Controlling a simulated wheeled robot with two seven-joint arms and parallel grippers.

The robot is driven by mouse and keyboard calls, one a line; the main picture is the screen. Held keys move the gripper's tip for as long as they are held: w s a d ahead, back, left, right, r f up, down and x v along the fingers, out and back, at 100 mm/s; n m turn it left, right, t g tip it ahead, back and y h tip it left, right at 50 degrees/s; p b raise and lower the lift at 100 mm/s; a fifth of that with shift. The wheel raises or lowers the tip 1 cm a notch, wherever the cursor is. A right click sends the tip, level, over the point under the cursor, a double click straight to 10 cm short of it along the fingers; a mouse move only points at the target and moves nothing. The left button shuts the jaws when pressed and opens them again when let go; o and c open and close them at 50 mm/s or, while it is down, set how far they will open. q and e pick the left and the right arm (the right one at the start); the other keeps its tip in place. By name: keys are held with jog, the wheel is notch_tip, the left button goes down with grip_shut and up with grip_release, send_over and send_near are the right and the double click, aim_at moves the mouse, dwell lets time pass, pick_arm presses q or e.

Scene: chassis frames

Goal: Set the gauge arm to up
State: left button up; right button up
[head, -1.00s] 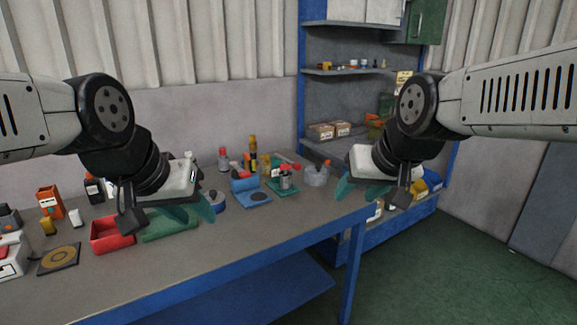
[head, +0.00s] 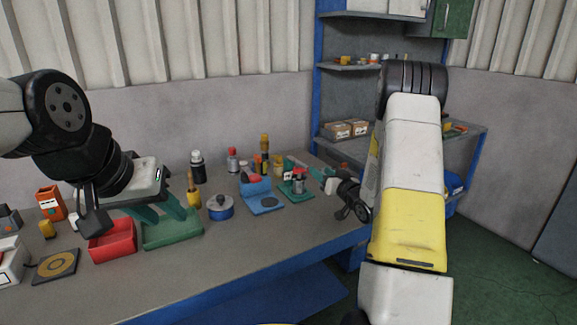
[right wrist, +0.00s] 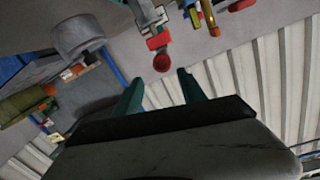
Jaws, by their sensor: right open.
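A small device with a grey body and red top (head: 298,181) stands on a green base (head: 296,196) at the back right of the bench. It looks like the gauge, but I cannot be sure, and its arm's position is unclear. In the right wrist view, a grey-and-red device (right wrist: 152,22) with a round red end (right wrist: 162,62) lies just beyond my fingertips. My right gripper (head: 304,170) is open beside and above the device, with no contact visible. It also shows in the right wrist view (right wrist: 159,88). My left gripper (head: 165,212) is open and empty over the green tray.
A blue holder (head: 264,198) and blue round tin (head: 220,208) stand left of the device. A red bin (head: 111,242) and green tray (head: 172,240) lie further left. Bottles stand behind. A grey round part (right wrist: 78,35) is close by in the right wrist view.

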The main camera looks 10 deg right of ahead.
aim_at(308, 167)
jog(key=shift+y, duration=0.6)
jog(key=x, duration=0.2)
jog(key=f+x, duration=0.1)
jog(key=x, duration=0.5)
jog(key=shift+a+f, duration=0.2)
jog(key=shift+a, duration=0.2)
grip_shut()
dwell(0.5)
